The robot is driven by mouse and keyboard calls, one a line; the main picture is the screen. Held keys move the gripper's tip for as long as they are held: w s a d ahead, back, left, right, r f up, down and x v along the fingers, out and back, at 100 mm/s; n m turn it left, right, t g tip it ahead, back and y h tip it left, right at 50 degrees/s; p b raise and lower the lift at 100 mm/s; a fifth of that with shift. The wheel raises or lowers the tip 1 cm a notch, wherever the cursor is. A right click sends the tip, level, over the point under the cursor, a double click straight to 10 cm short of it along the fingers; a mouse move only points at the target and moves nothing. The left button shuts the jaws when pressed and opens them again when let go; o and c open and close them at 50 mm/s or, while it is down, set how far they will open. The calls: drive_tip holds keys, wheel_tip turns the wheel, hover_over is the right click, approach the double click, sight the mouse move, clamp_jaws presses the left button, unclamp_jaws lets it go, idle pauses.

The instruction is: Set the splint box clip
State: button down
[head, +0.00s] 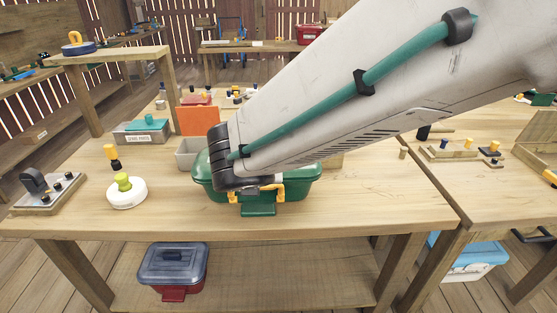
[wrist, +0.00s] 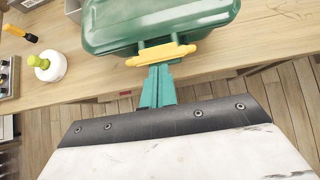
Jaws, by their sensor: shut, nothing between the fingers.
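The splint box, taken to be the green lidded box (head: 303,186), stands near the front edge of the bench, its lid down. It also shows at the top of the wrist view (wrist: 200,22). A yellow clip (wrist: 162,54) runs across its front; yellow parts of the front also show in the head view (head: 272,189). My gripper (wrist: 159,70) is shut and empty, its teal fingertips at the clip's near edge. I cannot tell whether they touch it or whether the clip is fastened. In the head view my arm covers part of the box.
A white round container (head: 126,193) and a dark clamp on a board (head: 46,190) stand left of the box. A grey tray (head: 188,154) and a grey box with teal top (head: 142,131) are behind. A blue-lidded red bin (head: 173,268) sits below. The bench right of the box is mostly clear.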

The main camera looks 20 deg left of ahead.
drive_tip(key=r, duration=0.2)
drive_tip(key=s+r, duration=0.2)
drive_tip(key=r, duration=0.1)
drive_tip(key=shift+a+r, duration=0.1)
drive_tip(key=shift+r, duration=0.2)
drive_tip(key=s+d+f+m+g+h, duration=0.1)
drive_tip(key=s+d+m+g+h, duration=0.15)
drive_tip(key=d+m, duration=0.8)
drive_tip(key=s+d+f+m+g+h, duration=0.1)
drive_tip(key=d+f+m+g+h, duration=0.15)
drive_tip(key=d+m, duration=0.85)
drive_tip(key=s+d+r+m+g+y, duration=0.1)
drive_tip(key=s+d+m, duration=0.5)
drive_tip(key=d+m, duration=0.3)
drive_tip(key=s+d+r+m+g+y, duration=0.1)
drive_tip(key=s+d+m, duration=0.5)
drive_tip(key=d, duration=0.8)
drive_tip(key=shift+s+d+r+m, duration=0.25)
drive_tip(key=shift+r+m, duration=0.2)
drive_tip(key=shift+m, duration=1.1)
